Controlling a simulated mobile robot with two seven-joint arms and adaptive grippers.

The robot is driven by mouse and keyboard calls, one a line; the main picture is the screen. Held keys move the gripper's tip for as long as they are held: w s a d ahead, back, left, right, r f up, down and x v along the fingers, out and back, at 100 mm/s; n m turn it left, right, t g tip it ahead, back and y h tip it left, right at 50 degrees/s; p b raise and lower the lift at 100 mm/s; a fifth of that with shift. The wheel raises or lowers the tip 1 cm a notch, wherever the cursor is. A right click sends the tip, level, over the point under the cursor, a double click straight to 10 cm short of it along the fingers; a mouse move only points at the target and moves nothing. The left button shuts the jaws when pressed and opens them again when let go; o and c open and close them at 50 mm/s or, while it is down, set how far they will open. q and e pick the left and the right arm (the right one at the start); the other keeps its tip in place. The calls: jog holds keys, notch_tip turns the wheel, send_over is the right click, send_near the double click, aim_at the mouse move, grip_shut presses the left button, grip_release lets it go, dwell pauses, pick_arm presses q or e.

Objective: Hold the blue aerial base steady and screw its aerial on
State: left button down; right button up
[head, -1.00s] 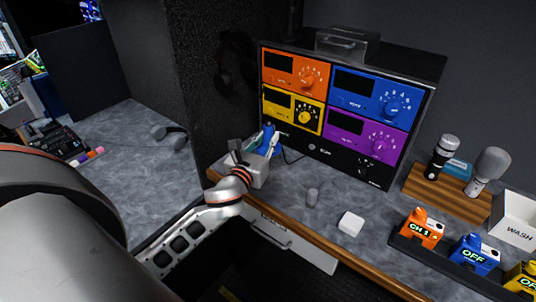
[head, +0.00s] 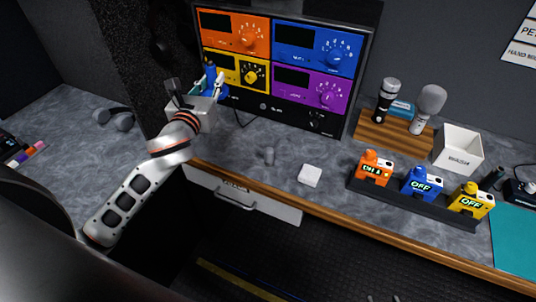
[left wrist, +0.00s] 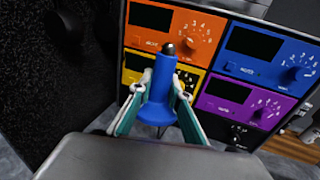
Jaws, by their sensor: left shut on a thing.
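My left gripper (head: 212,84) is shut on the blue aerial base (head: 209,74) at the left end of the desk, in front of the coloured panel. In the left wrist view, the gripper (left wrist: 158,98) has a finger on each side of the blue base (left wrist: 158,92). The base narrows upward to a bare dark metal tip; its underside is hidden. Two small light tips at the bottom edge of the head view look like my right gripper (head: 383,298), apart and empty. I cannot clearly identify the aerial; a dark stick-like piece (head: 492,178) stands at the far right.
A black rack (head: 412,203) holds orange, blue and yellow packs. Behind are two microphones on a wooden block (head: 398,137) and a white box (head: 458,150). A teal mat (head: 518,240) lies right.

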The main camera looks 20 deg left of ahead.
dwell(0.4)
pick_arm(q)
jog(key=s+d+f+m+h, duration=0.2)
jog(key=s+d+f, duration=0.6)
jog(key=s+d, duration=0.4)
jog(key=shift+s+d+f+h, duration=0.15)
jog(key=shift+s+d+h, duration=0.25)
jog(key=shift+s+h, duration=0.4)
